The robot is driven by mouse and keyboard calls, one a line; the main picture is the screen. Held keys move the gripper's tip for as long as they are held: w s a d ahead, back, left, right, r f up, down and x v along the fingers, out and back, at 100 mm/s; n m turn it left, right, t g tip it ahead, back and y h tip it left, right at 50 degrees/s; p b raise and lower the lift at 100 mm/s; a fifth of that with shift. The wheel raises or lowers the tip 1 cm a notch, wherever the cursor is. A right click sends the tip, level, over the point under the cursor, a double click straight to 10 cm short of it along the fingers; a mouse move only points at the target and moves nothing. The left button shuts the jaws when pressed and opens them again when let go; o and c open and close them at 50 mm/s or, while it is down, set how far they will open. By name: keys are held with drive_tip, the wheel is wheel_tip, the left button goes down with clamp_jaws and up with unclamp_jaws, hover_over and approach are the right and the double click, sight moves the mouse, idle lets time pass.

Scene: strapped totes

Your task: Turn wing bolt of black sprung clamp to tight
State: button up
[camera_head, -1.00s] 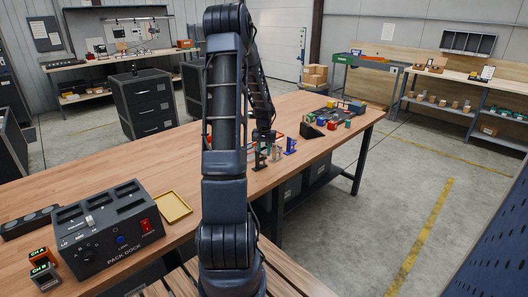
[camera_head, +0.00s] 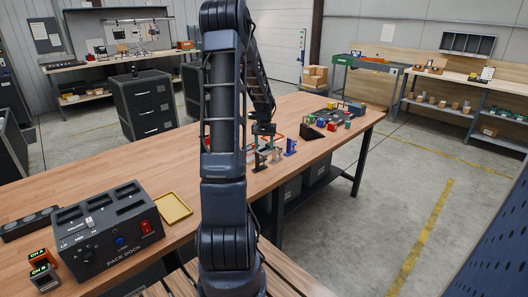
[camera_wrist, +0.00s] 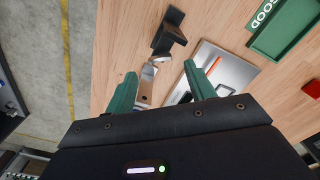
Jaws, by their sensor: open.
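The black sprung clamp (camera_wrist: 170,34) stands on the wood table beyond my fingertips in the wrist view. A small pale round part (camera_wrist: 161,58) shows at its lower end; I cannot tell if this is the wing bolt or how far it is turned. A grey metallic clamp (camera_wrist: 147,85) lies between my green fingers, nearer the palm. My gripper (camera_wrist: 163,75) is open, with no contact visible. In the head view, my gripper (camera_head: 264,140) hangs over the row of clamps, with the black clamp (camera_head: 259,162) below it, partly hard to make out.
A blue clamp (camera_head: 291,147) stands at the row's far end. A green tray marked GOOD (camera_wrist: 282,28) and a silver plate (camera_wrist: 238,68) with an orange strip lie to the right in the wrist view. The table edge and floor are at left. The pack dock (camera_head: 108,228) stands nearer me.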

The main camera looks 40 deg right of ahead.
wheel_tip(320, 180, up, 7)
drive_tip(key=shift+f, duration=0.15)
idle(0.4)
drive_tip(key=w+a+r+n+t, duration=0.1)
drive_tip(key=a+r+n, duration=0.1)
drive_tip(key=a+r, duration=0.5)
drive_tip(key=a+r+n, duration=0.1)
drive_tip(key=a+r, duration=0.1)
drive_tip(key=a, duration=0.9)
drive_tip(key=w+a+r+n+t, duration=0.1)
drive_tip(key=a+r+n, duration=0.1)
drive_tip(key=a+r, duration=0.5)
drive_tip(key=s+a+n+t, duration=0.1)
drive_tip(key=s+a+n, duration=0.2)
drive_tip(key=s+a, duration=0.5)
drive_tip(key=s+a+n+t, duration=0.1)
drive_tip(key=s+a+n, duration=0.2)
drive_tip(key=s+a, duration=0.5)
drive_tip(key=a, duration=0.9)
drive_tip(key=shift+s+r+t, duration=0.15)
drive_tip(key=shift+s+t, duration=0.15)
